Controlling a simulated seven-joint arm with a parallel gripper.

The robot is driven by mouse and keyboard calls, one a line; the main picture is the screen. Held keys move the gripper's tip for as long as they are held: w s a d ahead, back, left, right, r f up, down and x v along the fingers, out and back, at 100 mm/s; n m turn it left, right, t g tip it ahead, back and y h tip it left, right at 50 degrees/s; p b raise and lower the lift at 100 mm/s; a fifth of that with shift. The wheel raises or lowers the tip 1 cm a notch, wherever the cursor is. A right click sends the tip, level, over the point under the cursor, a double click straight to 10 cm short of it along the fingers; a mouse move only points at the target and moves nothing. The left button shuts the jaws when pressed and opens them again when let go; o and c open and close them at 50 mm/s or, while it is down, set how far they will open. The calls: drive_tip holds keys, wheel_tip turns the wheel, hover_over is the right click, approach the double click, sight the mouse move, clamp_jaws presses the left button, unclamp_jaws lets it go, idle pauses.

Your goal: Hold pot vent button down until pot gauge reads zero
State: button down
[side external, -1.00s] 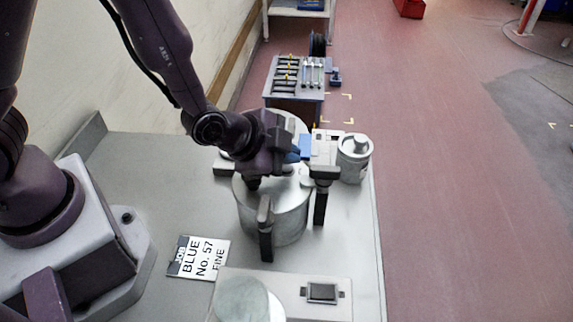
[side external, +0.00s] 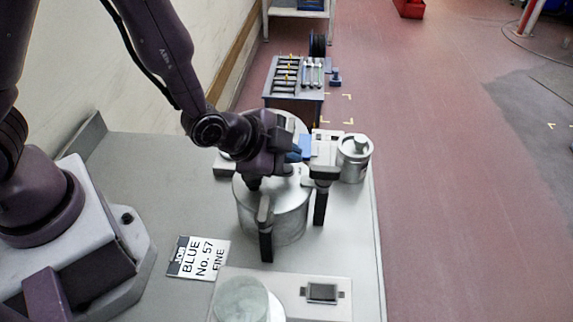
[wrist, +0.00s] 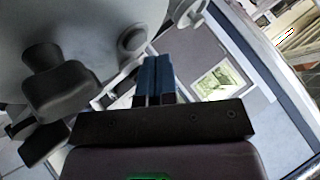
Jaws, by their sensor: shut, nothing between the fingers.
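The silver pot (side external: 272,218) stands on the grey bench with black clamps (side external: 265,228) around its rim. My gripper (side external: 295,154) is over the back right of its lid, its blue fingers pressed together and empty. In the wrist view the shut fingers (wrist: 154,78) end beside a small round knob (wrist: 132,40) on the grey lid (wrist: 75,22); I cannot tell whether they touch it or whether it is the vent button. A pale round part at the lid's edge (wrist: 187,10) may be the gauge; no reading is legible. My arm hides part of the lid.
A lidded silver can (side external: 353,160) stands right of the pot, near the bench's right edge. A job sign (side external: 198,258) reads "BLUE No. 57 FINE". A device with a small display (side external: 322,292) and a pale round container (side external: 243,298) are at the front. A tool cart (side external: 293,88) stands behind.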

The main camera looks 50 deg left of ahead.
drive_tip(key=shift+s+a+f+g, duration=0.1)
drive_tip(key=shift+a+f+g, duration=0.05)
drive_tip(key=shift+f, duration=0.35)
drive_tip(key=shift+a+f+g, duration=0.1)
drive_tip(key=shift+f+g, duration=0.05)
drive_tip(key=shift+f, duration=0.3)
drive_tip(key=shift+s+a+f, duration=0.1)
idle(0.9)
drive_tip(key=shift+s+a, duration=0.1)
idle(3.4)
drive_tip(key=shift+s+a+r, duration=0.35)
drive_tip(key=shift+r, duration=0.25)
drive_tip(key=shift+w+d+r, duration=0.1)
drive_tip(key=shift+d+r, duration=0.05)
drive_tip(key=shift+r, duration=1.2)
drive_tip(key=shift+d+r, duration=0.1)
drive_tip(key=shift+r, duration=1.25)
